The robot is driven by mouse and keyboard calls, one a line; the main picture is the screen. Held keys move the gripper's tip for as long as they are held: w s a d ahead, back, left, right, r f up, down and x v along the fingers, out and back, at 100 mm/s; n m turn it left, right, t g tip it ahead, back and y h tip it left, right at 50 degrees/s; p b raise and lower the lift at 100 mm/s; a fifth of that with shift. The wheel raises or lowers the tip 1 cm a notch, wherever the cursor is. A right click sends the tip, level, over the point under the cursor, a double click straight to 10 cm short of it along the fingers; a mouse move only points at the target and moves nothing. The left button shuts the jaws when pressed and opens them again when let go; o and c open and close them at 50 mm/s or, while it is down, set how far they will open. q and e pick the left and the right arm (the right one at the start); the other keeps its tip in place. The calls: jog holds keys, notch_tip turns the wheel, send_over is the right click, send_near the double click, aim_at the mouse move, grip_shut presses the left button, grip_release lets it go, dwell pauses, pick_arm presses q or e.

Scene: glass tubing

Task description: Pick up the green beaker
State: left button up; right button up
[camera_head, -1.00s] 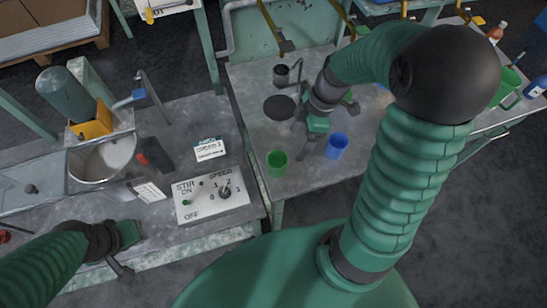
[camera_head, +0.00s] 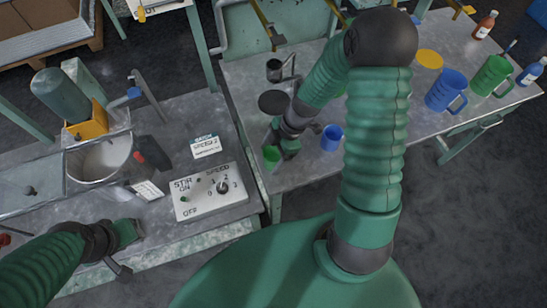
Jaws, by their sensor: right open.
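The green beaker (camera_head: 270,157) stands upright near the front left edge of the right-hand table. My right gripper (camera_head: 281,146) is open and reaches down at the beaker, with fingers at its upper and right sides. Whether the fingers touch it I cannot tell. Part of the beaker is hidden by the gripper. My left gripper (camera_head: 124,255) hangs at the lower left beside the stirrer table's front edge. Its fingers are too unclear to tell whether it is open.
A small blue beaker (camera_head: 332,138) stands just right of my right gripper. A dark round plate (camera_head: 273,102) and metal cup (camera_head: 274,70) lie behind it. Blue (camera_head: 445,91) and green (camera_head: 490,75) jugs stand farther right. The stirrer control box (camera_head: 209,191) is on the left table.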

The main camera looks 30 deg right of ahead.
jog(key=shift+x, duration=1)
jog(key=shift+d, duration=0.1)
jog(key=c, duration=0.5)
jog(key=shift+w, duration=0.1)
jog(key=c, duration=0.9)
jog(key=shift+r, duration=0.1)
jog(key=shift+c, duration=0.2)
